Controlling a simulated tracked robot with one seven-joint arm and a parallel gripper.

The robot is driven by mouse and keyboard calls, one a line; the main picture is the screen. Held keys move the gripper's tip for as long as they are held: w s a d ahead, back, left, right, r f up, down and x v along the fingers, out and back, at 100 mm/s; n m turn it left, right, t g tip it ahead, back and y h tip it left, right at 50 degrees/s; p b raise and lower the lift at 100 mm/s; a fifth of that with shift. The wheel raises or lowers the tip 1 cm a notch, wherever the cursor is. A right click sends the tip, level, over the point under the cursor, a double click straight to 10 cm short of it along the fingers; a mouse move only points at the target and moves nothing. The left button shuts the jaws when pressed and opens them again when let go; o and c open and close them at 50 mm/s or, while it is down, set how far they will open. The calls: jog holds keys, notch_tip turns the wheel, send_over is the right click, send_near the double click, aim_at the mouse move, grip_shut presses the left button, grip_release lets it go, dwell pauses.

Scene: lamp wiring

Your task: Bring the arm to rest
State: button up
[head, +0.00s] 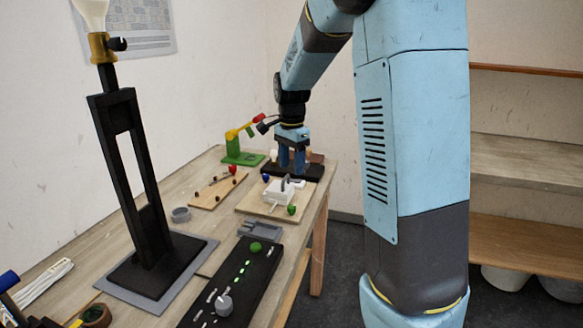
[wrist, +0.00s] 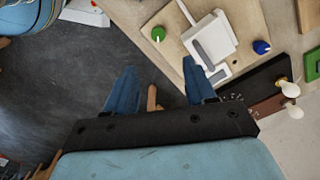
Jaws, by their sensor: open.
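My gripper (head: 292,160) is at the far end of the workbench in the head view, pointing down above a black board (head: 312,172). In the wrist view my gripper (wrist: 157,82) shows two blue fingers spread apart with nothing held between them. The dark floor and part of the bench edge show beyond the fingers. A wooden board (head: 260,213) with a white box (head: 278,193) lies nearer than the gripper. The white box also shows in the wrist view (wrist: 210,38), with a green knob (wrist: 158,33) and a blue knob (wrist: 262,47) beside it.
A tall black lamp stand (head: 146,190) stands on a grey mat at the left. A green and yellow stand (head: 238,150) is close left of my gripper. A black panel with a grey knob (head: 224,305) lies in front. Shelves (head: 530,160) stand at the right.

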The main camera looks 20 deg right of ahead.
dwell(0.3)
jog(key=s+r+n+t, duration=0.2)
jog(key=s+r+n, duration=0.1)
jog(key=s, duration=0.6)
jog(key=s+r+n+t, duration=0.1)
jog(key=s+r+n, duration=0.2)
jog(key=s, duration=0.7)
jog(key=s+r+n+t, duration=0.2)
jog(key=s+r+n, duration=0.1)
jog(key=s+n, duration=0.4)
jog(key=shift+s+r+t, duration=0.3)
jog(key=shift+s, duration=1.2)
